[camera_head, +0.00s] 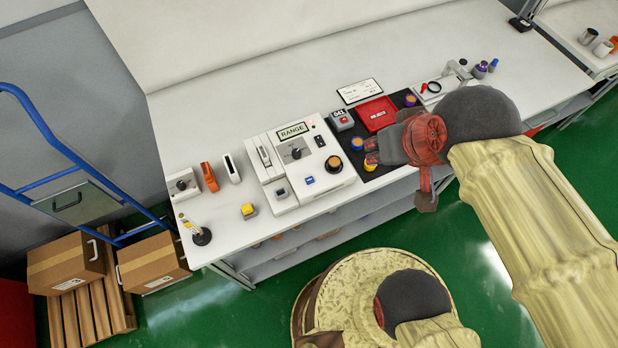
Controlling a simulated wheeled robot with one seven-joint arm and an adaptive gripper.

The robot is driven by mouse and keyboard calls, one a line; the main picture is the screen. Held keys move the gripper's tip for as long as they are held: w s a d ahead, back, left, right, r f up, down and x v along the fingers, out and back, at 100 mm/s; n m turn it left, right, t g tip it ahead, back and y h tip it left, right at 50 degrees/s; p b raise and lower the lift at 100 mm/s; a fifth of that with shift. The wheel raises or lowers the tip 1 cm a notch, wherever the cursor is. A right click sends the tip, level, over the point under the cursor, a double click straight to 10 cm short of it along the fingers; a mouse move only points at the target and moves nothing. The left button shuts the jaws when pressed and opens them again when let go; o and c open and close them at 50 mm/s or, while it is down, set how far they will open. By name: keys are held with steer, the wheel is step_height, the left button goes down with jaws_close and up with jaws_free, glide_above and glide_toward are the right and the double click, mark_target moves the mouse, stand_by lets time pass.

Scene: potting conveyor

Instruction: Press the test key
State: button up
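No key with a readable "test" label shows, so I cannot tell which one is the test key. A white panel (322,172) marked RANGE stands on the bench, with a dark knob, a large orange-topped knob (333,164) and a small blue button (309,181). A grey key block (281,190) is on its left part. A yellow-topped button (249,210) sits apart, front left. My gripper (398,152), dark red and grey, is above the black mat, right of the panel. Its fingertips are unclear.
A red tray (377,114) and coloured round pieces are on the black mat (372,178), partly hidden by my gripper. A small stand (201,235) is at the bench's front left corner. Cartons (151,262) and a blue trolley (62,143) are left. Bare bench lies behind.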

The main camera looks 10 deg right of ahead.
jaws_close()
stand_by(1.3)
